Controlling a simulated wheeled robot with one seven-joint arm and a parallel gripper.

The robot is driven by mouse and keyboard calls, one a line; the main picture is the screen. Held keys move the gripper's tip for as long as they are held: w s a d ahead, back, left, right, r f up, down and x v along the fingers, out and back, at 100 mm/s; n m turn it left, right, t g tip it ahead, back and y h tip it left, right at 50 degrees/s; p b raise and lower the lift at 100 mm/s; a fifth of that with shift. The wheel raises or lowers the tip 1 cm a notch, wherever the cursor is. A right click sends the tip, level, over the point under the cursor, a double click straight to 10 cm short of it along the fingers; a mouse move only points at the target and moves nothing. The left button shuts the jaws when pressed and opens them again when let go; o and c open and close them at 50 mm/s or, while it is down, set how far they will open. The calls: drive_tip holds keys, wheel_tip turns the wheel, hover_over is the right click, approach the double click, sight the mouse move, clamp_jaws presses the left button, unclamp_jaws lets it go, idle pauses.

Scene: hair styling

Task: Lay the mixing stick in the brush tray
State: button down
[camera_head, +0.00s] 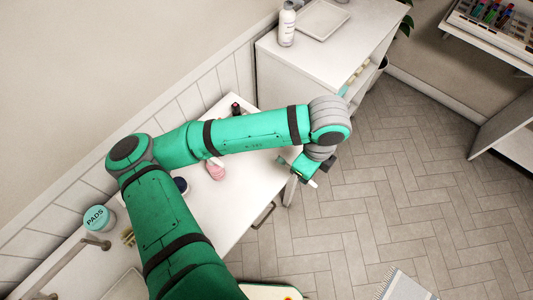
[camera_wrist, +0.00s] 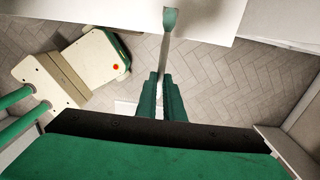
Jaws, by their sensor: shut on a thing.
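My gripper (camera_wrist: 163,76) is shut on a thin grey stick with a green, wider end, which I take to be the mixing stick (camera_wrist: 164,52). The stick points away from the fingers, and its green end overlaps the white counter edge in the wrist view. In the head view my gripper (camera_head: 303,170) hangs over the floor side of the white counter's end, and most of the stick is hidden. A shallow, pale, empty-looking tray (camera_head: 320,20), probably the brush tray, lies on the white cabinet at the top, well apart from my gripper.
A white bottle (camera_head: 287,25) stands beside the tray. The counter (camera_head: 225,220) holds a pink bottle (camera_head: 216,170), a dark item (camera_head: 236,108) and a pads jar (camera_head: 98,219). A shelf with colored bottles (camera_head: 492,18) is at the upper right. The tiled floor is mostly open.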

drive_tip(key=w+a+f, duration=0.2)
drive_tip(key=w, duration=0.1)
drive_tip(key=w+a+f, duration=0.6)
drive_tip(key=shift+w+a+f, duration=0.1)
drive_tip(key=shift+w+f, duration=0.1)
drive_tip(key=shift+w, duration=0.15)
drive_tip(key=shift+w+a+f, duration=0.4)
drive_tip(key=shift+f, duration=1.7)
drive_tip(key=c, duration=1.9)
unclamp_jaws()
drive_tip(key=shift+o, duration=0.2)
